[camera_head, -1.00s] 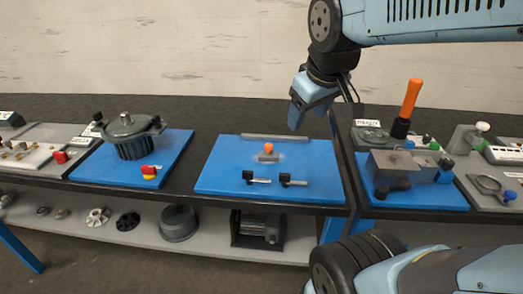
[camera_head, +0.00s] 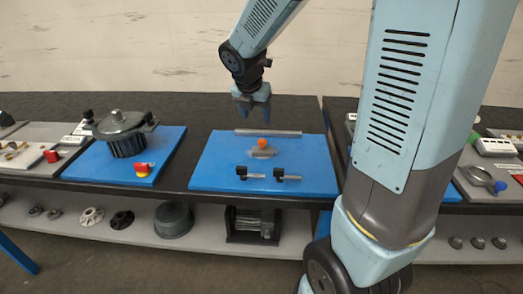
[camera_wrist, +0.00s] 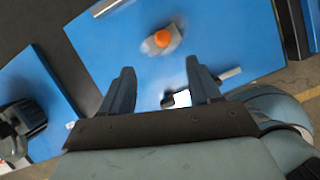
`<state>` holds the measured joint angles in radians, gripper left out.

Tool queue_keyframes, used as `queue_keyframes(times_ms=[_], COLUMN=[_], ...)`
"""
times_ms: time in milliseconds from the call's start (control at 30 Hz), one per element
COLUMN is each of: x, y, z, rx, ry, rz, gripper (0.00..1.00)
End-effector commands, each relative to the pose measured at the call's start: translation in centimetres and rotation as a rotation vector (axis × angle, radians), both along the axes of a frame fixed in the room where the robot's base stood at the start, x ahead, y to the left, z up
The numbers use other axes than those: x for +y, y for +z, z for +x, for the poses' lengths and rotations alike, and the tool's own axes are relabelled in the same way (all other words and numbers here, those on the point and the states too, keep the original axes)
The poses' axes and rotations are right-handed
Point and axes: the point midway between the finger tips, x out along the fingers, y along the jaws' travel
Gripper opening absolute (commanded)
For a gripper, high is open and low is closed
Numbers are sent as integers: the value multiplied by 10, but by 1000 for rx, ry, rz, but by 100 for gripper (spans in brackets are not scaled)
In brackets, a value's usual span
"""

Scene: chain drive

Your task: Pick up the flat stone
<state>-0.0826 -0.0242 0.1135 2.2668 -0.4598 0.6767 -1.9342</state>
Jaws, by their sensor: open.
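I cannot make out for sure which thing is the flat stone. A small grey piece with an orange knob (camera_head: 262,147) lies in the middle of a blue mat (camera_head: 210,178). The same piece shows in the wrist view (camera_wrist: 162,39), beyond my fingertips. A long grey bar (camera_head: 268,132) lies along the mat's back edge. My gripper (camera_head: 253,103) hangs above and behind the mat, pointing down. In the wrist view its two fingers (camera_wrist: 160,68) stand apart with nothing held between them.
Two black-headed tools with grey shafts (camera_head: 248,174) (camera_head: 285,176) lie on the mat's front part. My arm hides much of the right bench.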

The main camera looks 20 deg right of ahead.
Motion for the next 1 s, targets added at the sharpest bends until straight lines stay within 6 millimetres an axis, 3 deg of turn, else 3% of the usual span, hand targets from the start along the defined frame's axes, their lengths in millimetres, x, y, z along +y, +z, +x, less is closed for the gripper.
queue_keyframes(times_ms=[167, 600, 867, 1000], x=[0, -16, -19, -25], y=[-14, -75, -88, -104], z=[7, 27, 30, 31], rx=[16, 16, 15, 17], ry=[50, 47, 47, 47], rz=[-19, -19, -18, -18], gripper=[62, 62, 62, 62])
